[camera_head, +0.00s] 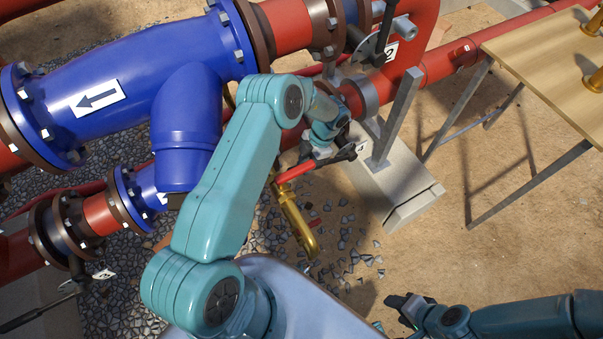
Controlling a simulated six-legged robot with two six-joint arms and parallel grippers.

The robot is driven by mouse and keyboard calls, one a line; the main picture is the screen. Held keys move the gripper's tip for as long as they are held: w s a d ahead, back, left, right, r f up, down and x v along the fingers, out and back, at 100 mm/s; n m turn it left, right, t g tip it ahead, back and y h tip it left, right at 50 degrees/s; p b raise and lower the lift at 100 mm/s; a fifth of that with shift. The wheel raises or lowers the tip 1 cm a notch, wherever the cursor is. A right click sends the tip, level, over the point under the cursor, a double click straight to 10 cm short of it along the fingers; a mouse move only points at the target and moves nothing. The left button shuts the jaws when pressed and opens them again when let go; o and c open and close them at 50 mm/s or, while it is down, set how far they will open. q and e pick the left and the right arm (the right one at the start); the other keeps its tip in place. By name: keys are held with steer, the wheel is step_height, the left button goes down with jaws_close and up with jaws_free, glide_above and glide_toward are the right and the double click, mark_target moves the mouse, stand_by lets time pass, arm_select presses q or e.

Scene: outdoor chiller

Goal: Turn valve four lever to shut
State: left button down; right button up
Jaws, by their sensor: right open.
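A red valve lever (296,171) lies roughly level on a brass pipe fitting (298,218) that bends down below it. A small white number tag (361,147) sits just right of it, too small to read surely. My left arm reaches up to this spot, and my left gripper (338,155) is by the lever's right end. The wrist covers much of the fingers, so I cannot tell whether they touch the lever or are open. My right gripper (403,307) is open and empty, low over the ground at the bottom right of centre.
Large blue and red flanged pipes (130,75) fill the upper left. A black lever tagged 2 (382,38) is at top centre, and another black lever (40,312) at lower left. A grey post (398,118) stands on a concrete block (400,195). A wooden table (545,55) is upper right.

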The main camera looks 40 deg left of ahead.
arm_select(q)
steer(key=w+r+b, duration=0.1)
steer(key=w+d+r+g+b, duration=0.1)
steer(key=b, duration=0.1)
steer(key=shift+r+g+y, duration=0.3)
steer(key=shift+r+y, duration=0.05)
steer(key=shift+y, duration=0.05)
steer(key=shift+w+r+g+b, duration=0.25)
steer(key=shift+r+g+b, duration=0.15)
steer(key=shift+r, duration=0.25)
